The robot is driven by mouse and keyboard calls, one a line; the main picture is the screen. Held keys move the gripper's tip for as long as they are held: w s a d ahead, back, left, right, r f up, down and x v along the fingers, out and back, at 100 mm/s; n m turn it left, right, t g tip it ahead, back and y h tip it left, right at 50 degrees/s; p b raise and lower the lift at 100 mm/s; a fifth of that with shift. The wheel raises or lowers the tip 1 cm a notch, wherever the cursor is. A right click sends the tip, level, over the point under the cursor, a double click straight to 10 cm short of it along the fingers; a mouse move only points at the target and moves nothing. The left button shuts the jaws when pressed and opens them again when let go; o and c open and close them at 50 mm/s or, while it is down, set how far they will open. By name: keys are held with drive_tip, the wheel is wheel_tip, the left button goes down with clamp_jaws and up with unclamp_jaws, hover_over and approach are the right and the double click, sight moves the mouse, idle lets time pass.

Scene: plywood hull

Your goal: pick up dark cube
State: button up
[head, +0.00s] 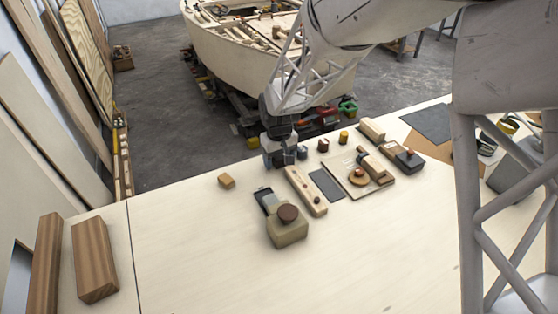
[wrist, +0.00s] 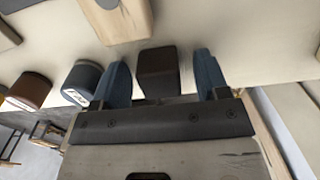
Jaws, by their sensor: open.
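In the wrist view the dark cube (wrist: 158,69), brownish-black, stands between the two blue fingers of my gripper (wrist: 167,80). The fingers are open, one on each side of the cube. A thin strip of light surface shows beside it, and I cannot tell whether either finger touches it. In the head view my gripper (head: 280,158) is low at the far edge of the pale workbench (head: 190,260). There the cube is hard to tell apart from the dark fingers.
A blue-grey can (wrist: 82,82) stands close beside one finger, with a brown can (wrist: 29,90) beyond it. A long wooden block (head: 306,191) lies just in front. A small tan block (head: 226,181) sits to the left.

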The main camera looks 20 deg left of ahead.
drive_tip(key=c, duration=1)
drive_tip(key=shift+r, duration=0.1)
drive_tip(key=shift+r, duration=4.9)
drive_tip(key=o, duration=0.4)
drive_tip(key=c, duration=0.3)
drive_tip(key=s+d, duration=0.8)
drive_tip(key=d, duration=0.1)
drive_tip(key=s+d, duration=0.4)
drive_tip(key=d, duration=0.1)
drive_tip(key=shift+s+d+f, duration=0.1)
drive_tip(key=shift+s+d, duration=0.1)
drive_tip(key=shift+d, duration=0.05)
